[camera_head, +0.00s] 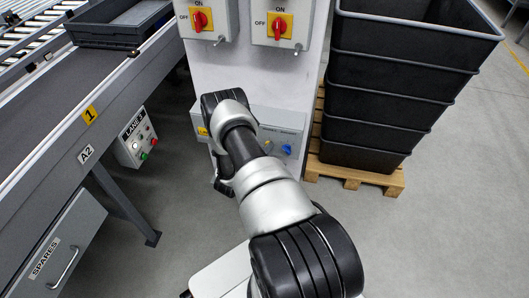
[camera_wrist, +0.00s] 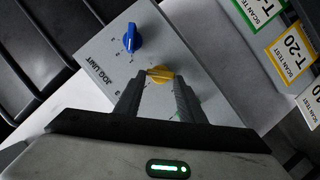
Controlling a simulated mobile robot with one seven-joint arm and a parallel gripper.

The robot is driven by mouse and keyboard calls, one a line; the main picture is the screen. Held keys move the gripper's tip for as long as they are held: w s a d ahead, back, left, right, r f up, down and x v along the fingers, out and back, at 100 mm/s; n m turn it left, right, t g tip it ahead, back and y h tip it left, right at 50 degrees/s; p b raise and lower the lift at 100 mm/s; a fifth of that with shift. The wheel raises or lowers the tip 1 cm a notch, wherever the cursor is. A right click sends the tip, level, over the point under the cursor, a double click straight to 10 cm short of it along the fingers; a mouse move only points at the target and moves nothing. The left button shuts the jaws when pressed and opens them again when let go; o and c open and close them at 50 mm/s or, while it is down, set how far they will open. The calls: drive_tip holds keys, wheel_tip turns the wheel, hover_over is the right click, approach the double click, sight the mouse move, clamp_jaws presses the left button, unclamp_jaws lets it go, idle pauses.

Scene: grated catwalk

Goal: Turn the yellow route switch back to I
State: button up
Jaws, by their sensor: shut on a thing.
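The yellow route switch (camera_wrist: 159,73) is a rotary knob on a grey panel box (camera_wrist: 112,58) labelled JOG UNIT in the wrist view. My gripper (camera_wrist: 160,80) is shut on the yellow knob, with one fingertip on each side. A blue knob (camera_wrist: 132,38) sits beside it on the same box. The markings around the yellow knob are too small or hidden to read. In the head view the box (camera_head: 262,118) is on the lower part of the white panel, and my arm hides the yellow knob and my gripper's fingertips.
Two red-and-yellow ON/OFF switches (camera_head: 199,20) (camera_head: 279,26) are above the box. A stack of black crates (camera_head: 385,110) on a wooden pallet (camera_head: 352,176) stands right. Floor at lower right is clear.

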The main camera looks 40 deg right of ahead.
drive_tip(key=shift+w+a+f+n+g+h, duration=0.1)
drive_tip(key=shift+f+n+h, duration=0.15)
drive_tip(key=shift+n+h, duration=0.7)
drive_tip(key=shift+s+a+f+n+g+h, duration=0.1)
drive_tip(key=shift+f+n+h, duration=0.2)
drive_tip(key=shift+n, duration=1.3)
drive_tip(key=shift+w+f+n+g+h, duration=0.1)
drive_tip(key=shift+f+n+h, duration=0.1)
drive_tip(key=shift+n+h, duration=0.75)
drive_tip(key=shift+n+y, duration=0.3)
drive_tip(key=shift+n, duration=0.1)
drive_tip(key=o, duration=1)
drive_tip(key=shift+o, duration=0.2)
drive_tip(key=p+v, duration=0.1)
drive_tip(key=v, duration=1.6)
drive_tip(key=shift+a, duration=0.2)
